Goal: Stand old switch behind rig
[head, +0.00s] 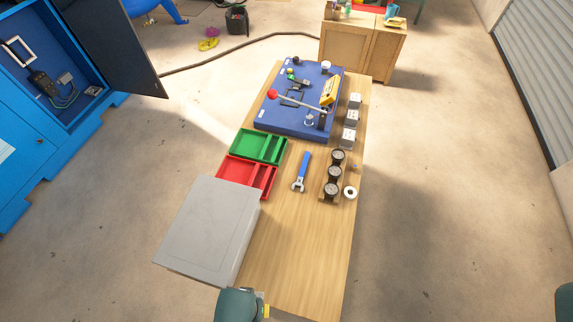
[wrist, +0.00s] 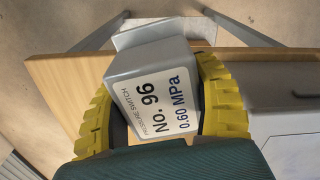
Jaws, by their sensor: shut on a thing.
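My gripper (wrist: 160,112) is shut on a grey box-shaped pressure switch (wrist: 150,58), with a yellow ribbed finger on each side. Its white label reads "PRESSURE SWITCH No. 96 0.60 MPa" and lies tilted in the wrist view. In the head view my gripper (head: 264,309) shows only partly at the bottom edge, by the table's near end, and the held switch is hidden there. The rig (head: 280,122) is a blue board at the table's far end, with a red-knobbed lever, a yellow part and small fittings. My gripper is far from it.
Three pale boxes (head: 349,118) line the rig's right side. A grey case (head: 208,232), red tray (head: 237,172), green tray (head: 249,143), blue wrench (head: 302,172), gauges (head: 335,172) and tape roll (head: 350,192) occupy the table (head: 290,245). Its near right part is clear. A blue cabinet (head: 60,110) stands left.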

